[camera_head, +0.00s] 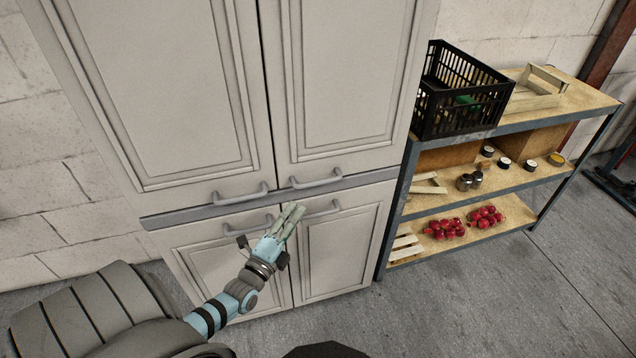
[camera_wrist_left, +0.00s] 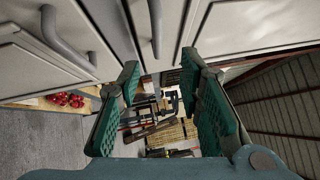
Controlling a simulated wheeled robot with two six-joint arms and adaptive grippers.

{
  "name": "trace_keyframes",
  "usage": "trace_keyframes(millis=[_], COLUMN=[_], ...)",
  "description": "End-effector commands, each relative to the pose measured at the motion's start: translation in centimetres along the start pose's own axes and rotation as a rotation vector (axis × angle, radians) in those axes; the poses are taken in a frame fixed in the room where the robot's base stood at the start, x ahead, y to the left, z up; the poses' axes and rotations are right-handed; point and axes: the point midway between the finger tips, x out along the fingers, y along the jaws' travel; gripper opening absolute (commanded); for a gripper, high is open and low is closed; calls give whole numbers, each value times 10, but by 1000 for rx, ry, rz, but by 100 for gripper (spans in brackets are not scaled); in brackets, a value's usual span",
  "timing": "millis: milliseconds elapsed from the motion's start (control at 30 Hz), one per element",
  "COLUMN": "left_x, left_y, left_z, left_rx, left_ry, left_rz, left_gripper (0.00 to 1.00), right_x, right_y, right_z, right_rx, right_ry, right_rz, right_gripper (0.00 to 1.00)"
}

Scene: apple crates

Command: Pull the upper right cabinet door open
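The upper right cabinet door (camera_head: 345,75) is a pale grey panel and looks closed. Its grey bar handle (camera_head: 318,181) runs along its lower edge. My left gripper (camera_head: 292,210) is just below this handle, in front of the lower doors, with its fingers pointing up and to the right. In the left wrist view its green fingers (camera_wrist_left: 161,72) are spread apart with nothing between them. Two bar handles show beyond them, one at the upper left (camera_wrist_left: 62,42) and one at the top middle (camera_wrist_left: 155,25); I cannot tell which doors they belong to. My right gripper is out of view.
The upper left door (camera_head: 165,80) and lower doors also look closed. A shelf unit (camera_head: 470,195) stands close to the cabinet's right side, holding a black crate (camera_head: 462,112), wooden crates, jars and red apples (camera_head: 445,229). The floor (camera_head: 450,300) in front is clear.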

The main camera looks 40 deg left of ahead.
Motion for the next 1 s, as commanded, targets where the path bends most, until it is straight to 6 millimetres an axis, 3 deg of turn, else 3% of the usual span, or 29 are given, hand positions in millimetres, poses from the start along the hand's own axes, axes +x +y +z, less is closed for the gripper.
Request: trace_keyframes(millis=[300,500,633,900,1000], left_x=[82,120,131,133,133], left_y=[6,7,5,4,4], left_z=[-1,-2,-1,-1,-1], left_rx=[-3,-1,-3,-2,-3], left_ry=[-1,1,1,1,1], left_rz=[1,4,6,8,8], left_gripper=[33,33,33,33,19], right_x=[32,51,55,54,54], right_y=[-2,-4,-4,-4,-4], right_z=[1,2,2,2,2], right_rx=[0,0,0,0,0], right_ry=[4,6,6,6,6], right_rz=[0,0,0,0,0], right_gripper=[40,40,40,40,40])
